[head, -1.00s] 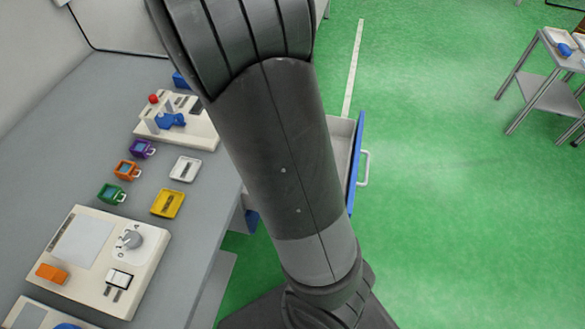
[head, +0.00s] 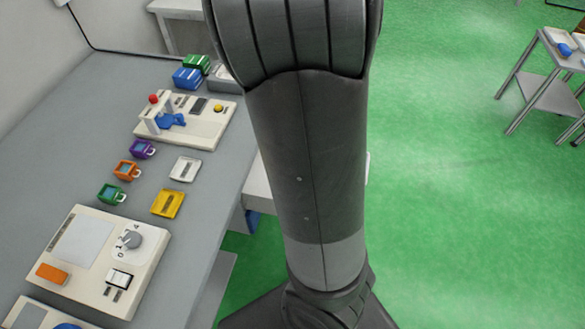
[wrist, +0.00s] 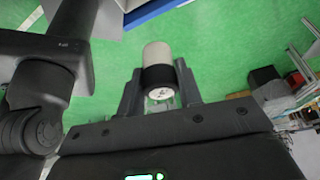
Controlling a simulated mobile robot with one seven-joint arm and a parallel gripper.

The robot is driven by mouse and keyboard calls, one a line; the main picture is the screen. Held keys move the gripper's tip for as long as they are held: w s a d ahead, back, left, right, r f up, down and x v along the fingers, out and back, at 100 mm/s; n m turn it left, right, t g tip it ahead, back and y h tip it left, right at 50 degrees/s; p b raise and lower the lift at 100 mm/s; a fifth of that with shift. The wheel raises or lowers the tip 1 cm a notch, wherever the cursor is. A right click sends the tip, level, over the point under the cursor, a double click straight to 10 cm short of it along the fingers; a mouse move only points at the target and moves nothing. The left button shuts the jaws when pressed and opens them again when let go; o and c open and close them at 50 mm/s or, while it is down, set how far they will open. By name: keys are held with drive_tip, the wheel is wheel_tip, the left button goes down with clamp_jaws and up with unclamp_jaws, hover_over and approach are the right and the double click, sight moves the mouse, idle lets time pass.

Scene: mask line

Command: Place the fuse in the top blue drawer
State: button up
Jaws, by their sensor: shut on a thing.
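The fuse (wrist: 157,57) is a short cylinder with a white body and a dark band. My gripper (wrist: 158,80) is shut on it in the wrist view, and the fuse stands out beyond the fingertips over green floor. The pulled-out drawer is mostly hidden behind my arm in the head view; a pale side of it (head: 257,182) and a bit of its handle (head: 367,167) show. In the wrist view a blue-edged drawer part (wrist: 150,12) lies at the top, apart from the fuse. My gripper is hidden in the head view.
The grey bench (head: 90,120) on the left carries a device with a blue clamp (head: 172,121), small coloured cups, a white tray (head: 185,168), a yellow tray (head: 168,203) and a dial panel (head: 100,262). A metal cart (head: 545,90) stands far right. Green floor between is clear.

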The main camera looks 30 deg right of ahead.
wheel_tip(320, 180, down, 34)
drive_tip(key=shift+f, duration=0.2)
idle(0.4)
drive_tip(key=shift+f, duration=0.15)
drive_tip(key=o, duration=1)
drive_tip(key=shift+c, duration=0.2)
